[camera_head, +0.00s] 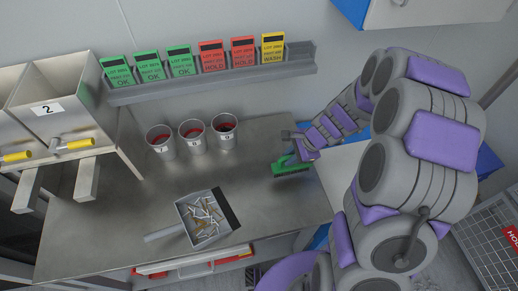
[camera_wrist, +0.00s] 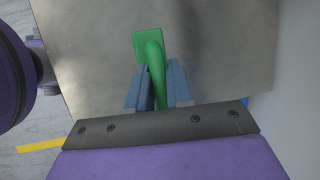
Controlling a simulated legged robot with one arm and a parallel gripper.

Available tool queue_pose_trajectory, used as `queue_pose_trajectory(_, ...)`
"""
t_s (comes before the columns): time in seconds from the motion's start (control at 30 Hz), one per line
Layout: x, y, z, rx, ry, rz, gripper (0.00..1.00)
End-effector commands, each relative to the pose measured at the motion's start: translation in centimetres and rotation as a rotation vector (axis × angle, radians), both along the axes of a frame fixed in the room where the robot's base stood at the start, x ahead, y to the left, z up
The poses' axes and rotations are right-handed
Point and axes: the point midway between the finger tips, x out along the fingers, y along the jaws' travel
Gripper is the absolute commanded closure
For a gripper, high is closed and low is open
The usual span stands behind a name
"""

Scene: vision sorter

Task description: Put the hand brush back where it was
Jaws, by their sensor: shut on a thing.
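The hand brush (camera_head: 290,165) is green with dark bristles. It is at the right side of the metal table (camera_head: 95,235), below the end of my arm. My gripper (camera_head: 303,149) is shut on it. In the wrist view the green brush (camera_wrist: 152,52) stands between the two blue-grey fingers of my gripper (camera_wrist: 158,88), and its flat end reaches past them. The brush looks close to the tabletop; I cannot tell whether it touches. The lower part of its handle is hidden by the gripper mount.
A dustpan (camera_head: 207,219) full of small metal pieces lies at the front. A rail (camera_head: 150,95) with coloured cards runs behind. Bins (camera_head: 62,85) stand at left. The table between cups and dustpan is clear.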

Motion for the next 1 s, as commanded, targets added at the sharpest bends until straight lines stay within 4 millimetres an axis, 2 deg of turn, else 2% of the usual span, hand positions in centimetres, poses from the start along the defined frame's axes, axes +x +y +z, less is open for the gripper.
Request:
queue_pose_trajectory(0.4,7.0,7.4,-1.2,-0.003,-0.003,0.008,1.00)
queue_pose_trajectory(0.5,8.1,8.7,-1.4,-0.001,0.001,0.008,1.00)
queue_pose_trajectory(0.8,9.8,10.0,-1.4,0.002,-0.001,0.004,1.00)
queue_pose_trajectory(1.0,9.7,10.0,-4.4,0.005,0.003,0.003,1.00)
